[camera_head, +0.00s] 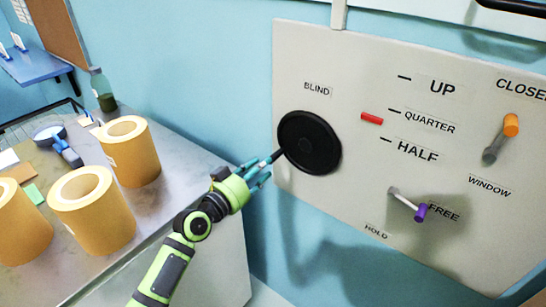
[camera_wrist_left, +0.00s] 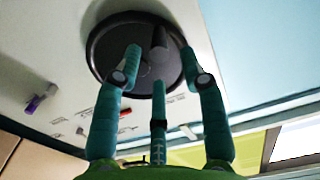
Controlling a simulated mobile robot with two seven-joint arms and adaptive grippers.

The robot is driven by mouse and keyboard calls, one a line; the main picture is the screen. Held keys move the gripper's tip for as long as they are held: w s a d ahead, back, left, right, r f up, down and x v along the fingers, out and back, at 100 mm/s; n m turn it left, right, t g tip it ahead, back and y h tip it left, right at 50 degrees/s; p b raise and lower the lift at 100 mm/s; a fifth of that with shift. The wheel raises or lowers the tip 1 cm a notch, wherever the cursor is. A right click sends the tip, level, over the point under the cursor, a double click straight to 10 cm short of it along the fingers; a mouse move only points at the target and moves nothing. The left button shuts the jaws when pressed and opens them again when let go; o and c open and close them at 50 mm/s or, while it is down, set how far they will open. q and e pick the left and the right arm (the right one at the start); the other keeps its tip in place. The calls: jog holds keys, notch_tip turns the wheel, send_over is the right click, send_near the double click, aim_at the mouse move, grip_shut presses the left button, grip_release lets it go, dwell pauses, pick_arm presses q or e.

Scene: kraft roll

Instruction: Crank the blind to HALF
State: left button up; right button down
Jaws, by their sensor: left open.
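The black round blind crank (camera_head: 309,142) is on the pale wall panel, under the word BLIND. Its dark handle knob (camera_wrist_left: 160,38) sticks out near the rim, on the wheel's left side in the head view. My left gripper (camera_head: 266,170) is open at that side. In the left wrist view its fingertips (camera_wrist_left: 160,62) are on either side of the knob; I cannot tell whether they touch it. The red pointer (camera_head: 371,118) is between the QUARTER and HALF marks (camera_head: 386,140). The purple-tipped lever (camera_head: 421,212) points toward FREE. My right gripper is not in view.
An orange-tipped lever (camera_head: 511,124) is on the panel's right, by WINDOW. Several kraft rolls (camera_head: 95,210) stand on the metal counter (camera_head: 150,215) at left, with a green bottle (camera_head: 102,90) behind. Open space separates the counter from the panel.

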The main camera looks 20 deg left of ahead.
aim_at(274, 158)
pick_arm(q)
jog(key=p+x, duration=0.1)
jog(key=x, duration=0.5)
jog(key=shift+f, duration=0.1)
grip_shut()
